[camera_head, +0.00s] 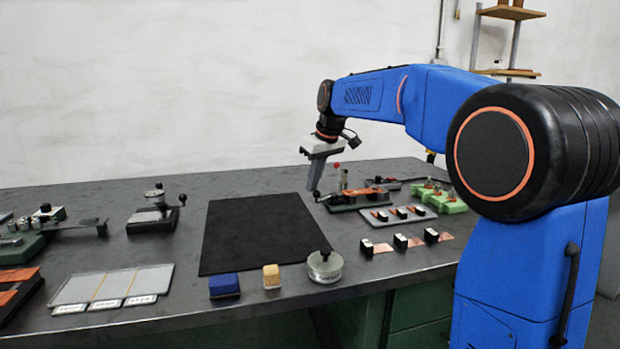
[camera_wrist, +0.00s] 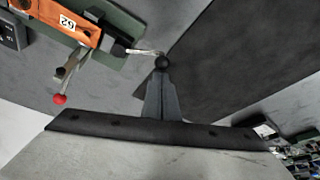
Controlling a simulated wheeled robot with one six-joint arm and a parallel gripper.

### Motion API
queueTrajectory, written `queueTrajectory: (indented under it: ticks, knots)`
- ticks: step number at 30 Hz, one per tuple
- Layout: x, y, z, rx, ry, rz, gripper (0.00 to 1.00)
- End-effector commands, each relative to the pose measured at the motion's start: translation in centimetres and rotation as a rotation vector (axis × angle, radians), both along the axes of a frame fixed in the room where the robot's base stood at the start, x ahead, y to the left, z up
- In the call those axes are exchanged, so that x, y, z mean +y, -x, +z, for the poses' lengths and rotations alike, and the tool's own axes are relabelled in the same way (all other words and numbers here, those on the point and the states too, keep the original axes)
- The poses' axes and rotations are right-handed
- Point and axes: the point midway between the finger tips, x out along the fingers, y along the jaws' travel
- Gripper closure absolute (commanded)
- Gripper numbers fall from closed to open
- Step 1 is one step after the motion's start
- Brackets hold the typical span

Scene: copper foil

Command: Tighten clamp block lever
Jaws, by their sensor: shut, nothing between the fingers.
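The clamp block is a dark green base (camera_head: 345,207) with an orange-copper bar on it, right of the black mat. In the wrist view the orange bar (camera_wrist: 66,27) carries a "62" label. A thin silver lever ending in a black ball (camera_wrist: 162,62) sticks out from the block toward my gripper. A second upright handle has a red ball (camera_head: 336,165), also seen in the wrist view (camera_wrist: 59,98). My gripper (camera_head: 313,187) points down at the block's left end. In the wrist view its shut, empty fingers (camera_wrist: 161,80) meet the black ball in the picture; I cannot tell if they touch.
A black mat (camera_head: 262,232) lies left of the block, clear on top. A grey tray (camera_head: 398,215) with small parts and green blocks (camera_head: 435,197) stand to the right. A round metal weight (camera_head: 325,267), blue block (camera_head: 224,286) and yellow block (camera_head: 271,276) sit near the front edge.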

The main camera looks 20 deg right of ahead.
Motion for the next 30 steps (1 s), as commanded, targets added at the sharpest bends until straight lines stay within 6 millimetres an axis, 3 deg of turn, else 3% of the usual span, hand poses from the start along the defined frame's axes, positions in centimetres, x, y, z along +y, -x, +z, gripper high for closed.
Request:
queueTrajectory:
  ticks: [30]
  knots:
    - [-0.52, 1.00, 0.05, 0.000, 0.000, 0.142, 1.00]
